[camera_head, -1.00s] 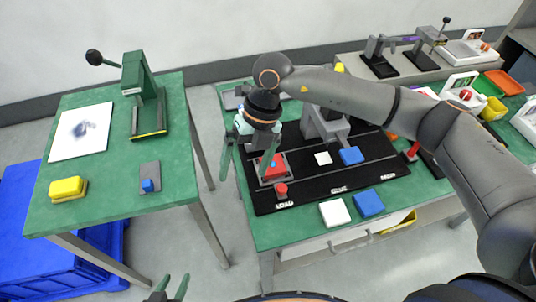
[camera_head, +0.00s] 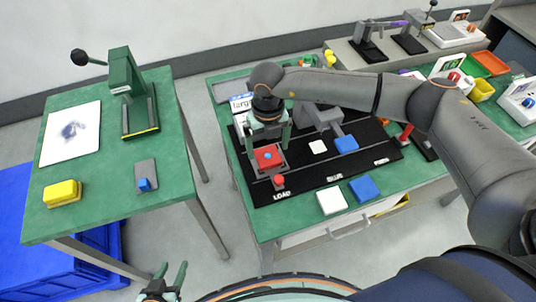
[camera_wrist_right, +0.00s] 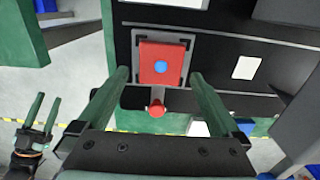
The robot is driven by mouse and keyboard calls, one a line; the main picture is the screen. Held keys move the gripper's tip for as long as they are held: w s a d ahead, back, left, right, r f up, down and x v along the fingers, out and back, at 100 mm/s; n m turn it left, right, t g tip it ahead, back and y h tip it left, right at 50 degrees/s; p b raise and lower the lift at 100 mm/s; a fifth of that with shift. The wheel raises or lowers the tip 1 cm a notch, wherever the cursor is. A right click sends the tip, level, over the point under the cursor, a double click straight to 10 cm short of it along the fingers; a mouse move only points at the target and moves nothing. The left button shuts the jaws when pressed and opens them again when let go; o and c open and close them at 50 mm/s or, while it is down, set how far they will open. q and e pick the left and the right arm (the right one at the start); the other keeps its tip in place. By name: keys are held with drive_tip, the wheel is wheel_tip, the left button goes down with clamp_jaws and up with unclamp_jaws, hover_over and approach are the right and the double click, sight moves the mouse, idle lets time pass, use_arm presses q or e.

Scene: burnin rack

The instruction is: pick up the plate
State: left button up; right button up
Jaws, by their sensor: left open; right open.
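A red square plate (camera_head: 268,157) with a blue dot lies in a grey fixture at the LOAD end of the black strip. It also shows in the right wrist view (camera_wrist_right: 150,52). My right gripper (camera_head: 267,146) is open and empty above the plate. In the right wrist view its fingers (camera_wrist_right: 159,75) stand apart to either side, with the plate seen between them; contact is not visible. My left gripper (camera_head: 173,272) is open and empty at the bottom of the head view, away from the plate.
A red knob (camera_head: 279,181) stands just in front of the fixture. White (camera_head: 331,201) and blue (camera_head: 365,189) blocks lie near the green table's front edge. A grey machine (camera_head: 318,116) stands right of my right gripper. A second green table (camera_head: 110,205) is at left, with a floor gap between.

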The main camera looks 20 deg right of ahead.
sight(268, 155)
wheel_tip(268, 155, down, 3)
drive_tip(key=shift+w+f, duration=0.15)
drive_tip(key=shift+c, duration=0.2)
drive_tip(key=c, duration=1.4)
